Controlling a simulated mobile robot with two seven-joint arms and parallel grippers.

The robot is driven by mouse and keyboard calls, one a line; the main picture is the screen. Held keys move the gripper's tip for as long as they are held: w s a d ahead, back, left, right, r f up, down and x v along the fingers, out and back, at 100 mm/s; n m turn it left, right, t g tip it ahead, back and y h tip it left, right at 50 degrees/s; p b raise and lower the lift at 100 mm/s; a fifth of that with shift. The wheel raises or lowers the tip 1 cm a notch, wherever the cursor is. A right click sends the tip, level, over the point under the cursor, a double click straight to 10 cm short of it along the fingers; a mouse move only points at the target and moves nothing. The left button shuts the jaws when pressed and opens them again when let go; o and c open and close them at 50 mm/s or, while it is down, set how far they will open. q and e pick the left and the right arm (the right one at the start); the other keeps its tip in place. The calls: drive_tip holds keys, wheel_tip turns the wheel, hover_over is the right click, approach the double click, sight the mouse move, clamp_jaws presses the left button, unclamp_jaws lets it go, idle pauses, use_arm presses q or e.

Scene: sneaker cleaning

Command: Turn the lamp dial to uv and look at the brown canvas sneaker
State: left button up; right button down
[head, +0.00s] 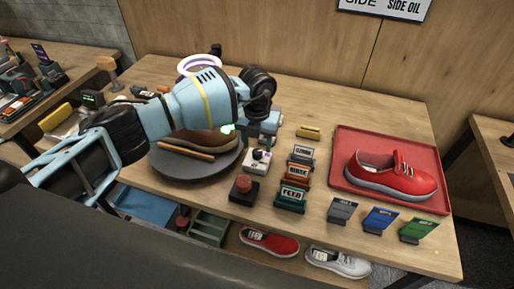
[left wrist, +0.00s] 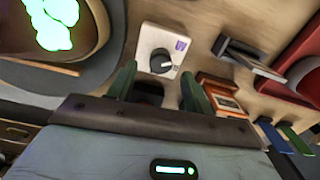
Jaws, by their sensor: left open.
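The lamp dial (head: 261,156) is a dark knob on a small white box (head: 254,167), right of the turntable; the left wrist view shows the knob (left wrist: 160,61) with a pale pointer mark and a purple mark on the box. The brown canvas sneaker (head: 205,141) lies on the dark round turntable (head: 190,176), partly hidden by my left arm. Bright green glowing patches show on the sneaker (left wrist: 52,22) in the left wrist view. My left gripper (left wrist: 158,85) is open and empty, its green fingers either side of the box's near edge, apart from the knob. My right gripper is not in view.
A ring lamp (head: 199,65) with a purple glow stands behind my left arm. A red push button (head: 243,188) and several label stands (head: 297,172) are near the dial box. A red tray (head: 345,142) with a red sneaker (head: 390,176) is at right. Coloured cards line the front edge.

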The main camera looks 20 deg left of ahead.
sight(257, 152)
use_arm(q)
wheel_tip(257, 152, up, 5)
drive_tip(key=shift+f, duration=0.1)
drive_tip(key=shift+s, duration=0.1)
idle(0.6)
